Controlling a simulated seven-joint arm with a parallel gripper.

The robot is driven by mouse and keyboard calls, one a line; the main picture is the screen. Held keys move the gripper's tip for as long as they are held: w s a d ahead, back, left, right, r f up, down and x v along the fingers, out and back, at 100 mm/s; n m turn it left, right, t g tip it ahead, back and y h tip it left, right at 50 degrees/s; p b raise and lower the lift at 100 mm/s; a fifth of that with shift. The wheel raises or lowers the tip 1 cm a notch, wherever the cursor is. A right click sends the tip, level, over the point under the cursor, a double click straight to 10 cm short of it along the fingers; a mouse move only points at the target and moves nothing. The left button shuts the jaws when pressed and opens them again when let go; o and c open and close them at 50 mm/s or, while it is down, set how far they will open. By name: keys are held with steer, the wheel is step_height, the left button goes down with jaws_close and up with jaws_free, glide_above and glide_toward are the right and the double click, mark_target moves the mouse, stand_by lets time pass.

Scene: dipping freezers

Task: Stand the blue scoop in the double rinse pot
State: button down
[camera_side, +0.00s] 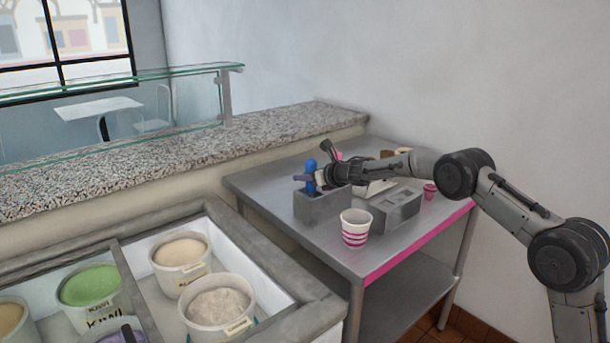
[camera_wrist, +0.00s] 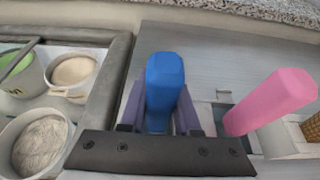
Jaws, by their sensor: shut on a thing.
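The blue scoop shows as an upright blue handle (camera_side: 311,166) above a tall grey box-shaped pot (camera_side: 322,210) on the steel table. This looks like the double rinse pot, though its inside is hidden in the side view. My gripper (camera_side: 311,178) is shut on the blue scoop at the pot's top. In the wrist view the blue handle (camera_wrist: 164,88) stands between my two purple-grey fingers. The scoop's lower end is hidden, so I cannot tell how deep it sits or which compartment it is in. A pink handle (camera_wrist: 272,102) slants up to the right of my gripper.
A lower grey block with openings (camera_side: 397,208) stands right of the pot. A pink-striped cup (camera_side: 356,230) stands near the front edge, and a small pink cup (camera_side: 430,192) at the right. Ice cream tubs (camera_side: 218,300) fill the freezer at left. A stone-topped counter (camera_side: 170,165) runs behind.

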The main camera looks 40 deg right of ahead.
steer(key=c, duration=0.5)
jaws_free()
steer(key=shift+c, duration=0.2)
steer(key=shift+s, duration=0.1)
steer(key=v, duration=1.3)
steer(key=shift+s+r, duration=0.15)
steer(key=shift+s, duration=0.15)
